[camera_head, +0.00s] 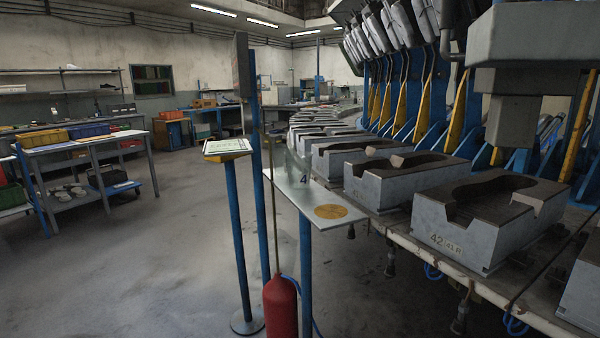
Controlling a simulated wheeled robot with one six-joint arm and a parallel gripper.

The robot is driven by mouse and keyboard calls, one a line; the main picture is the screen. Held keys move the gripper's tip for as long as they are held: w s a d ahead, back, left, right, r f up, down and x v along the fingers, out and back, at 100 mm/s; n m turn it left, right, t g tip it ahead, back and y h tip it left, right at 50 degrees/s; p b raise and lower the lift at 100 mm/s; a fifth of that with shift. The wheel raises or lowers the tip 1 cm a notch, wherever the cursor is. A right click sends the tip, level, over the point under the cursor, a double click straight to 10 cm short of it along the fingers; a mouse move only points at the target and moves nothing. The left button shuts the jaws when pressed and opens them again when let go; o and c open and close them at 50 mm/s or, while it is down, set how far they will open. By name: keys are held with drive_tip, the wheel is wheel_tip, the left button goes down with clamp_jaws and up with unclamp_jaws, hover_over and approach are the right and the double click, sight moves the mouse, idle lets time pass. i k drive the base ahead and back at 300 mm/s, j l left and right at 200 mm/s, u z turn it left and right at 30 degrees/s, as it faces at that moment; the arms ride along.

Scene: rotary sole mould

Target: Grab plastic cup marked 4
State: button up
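A dark number 4 (303,179) shows at a small pale shelf (322,202) on a blue post, near the middle of the view. A faint see-through shape (291,160) stands around and above the number. It may be a clear plastic cup, but its outline is too faint to be sure. An orange-brown round disc (330,211) lies flat on the shelf's near right part. My gripper is not visible, so its fingers and any hold are hidden.
Grey sole moulds (490,222) line the machine edge at right, close to the shelf. A red cylinder (280,305) and a blue post with a tilted panel (228,148) stand in front. A workbench (85,142) is at left. Open floor (165,250) lies between.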

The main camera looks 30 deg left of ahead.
sight(299, 164)
drive_tip(key=i+j+u, duration=0.6)
drive_tip(key=i+j, duration=0.25)
